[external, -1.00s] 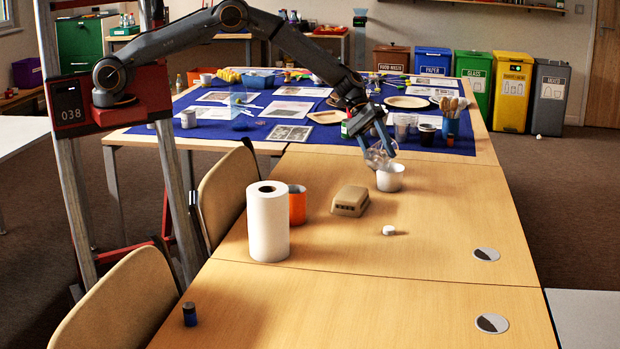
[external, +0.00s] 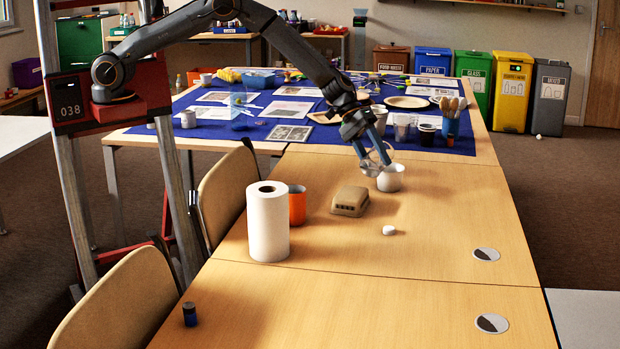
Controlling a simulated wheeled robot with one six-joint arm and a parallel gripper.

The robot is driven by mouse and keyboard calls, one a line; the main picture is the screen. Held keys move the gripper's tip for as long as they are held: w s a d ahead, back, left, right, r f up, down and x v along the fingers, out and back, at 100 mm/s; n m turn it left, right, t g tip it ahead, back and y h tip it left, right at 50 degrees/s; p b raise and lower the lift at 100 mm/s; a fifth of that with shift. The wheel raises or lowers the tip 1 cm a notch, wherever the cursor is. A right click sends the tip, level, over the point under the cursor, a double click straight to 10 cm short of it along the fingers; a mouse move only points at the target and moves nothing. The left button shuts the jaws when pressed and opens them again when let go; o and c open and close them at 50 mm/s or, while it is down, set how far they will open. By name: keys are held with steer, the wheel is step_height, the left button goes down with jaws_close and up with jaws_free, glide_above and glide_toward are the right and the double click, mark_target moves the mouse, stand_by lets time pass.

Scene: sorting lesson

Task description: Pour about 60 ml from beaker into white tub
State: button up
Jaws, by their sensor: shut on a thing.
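The white tub (external: 392,181) stands upright on the wooden table, near the edge of the blue cloth. My gripper (external: 376,160) is shut on the clear glass beaker (external: 369,168), just above and to the left of the tub. The beaker looks tilted, with its lower part overlapping the tub's left rim in the picture. I cannot tell whether they touch. The liquid, its level and any stream are too small to make out.
Cups and a blue utensil holder (external: 450,126) crowd the cloth behind.

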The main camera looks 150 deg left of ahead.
steer(key=shift+a+f, duration=0.15)
steer(key=shift+f, duration=0.1)
steer(key=y+b, duration=0.1)
steer(key=b, duration=0.2)
steer(key=shift+w+f+m+g, duration=0.15)
steer(key=shift+f+m+g, duration=0.15)
steer(key=shift+f, duration=0.1)
steer(key=f+y+b, duration=0.1)
steer(key=b, duration=0.4)
steer(key=shift+m, duration=0.3)
steer(key=shift+m+g+y, duration=0.4)
steer(key=shift+y, duration=0.5)
step_height(320, 180, up, 4)
steer(key=shift+f+b, duration=0.25)
steer(key=shift+b, duration=0.35)
steer(key=shift+d, duration=0.2)
steer(key=shift+y+b, duration=0.3)
steer(key=shift+b, duration=0.2)
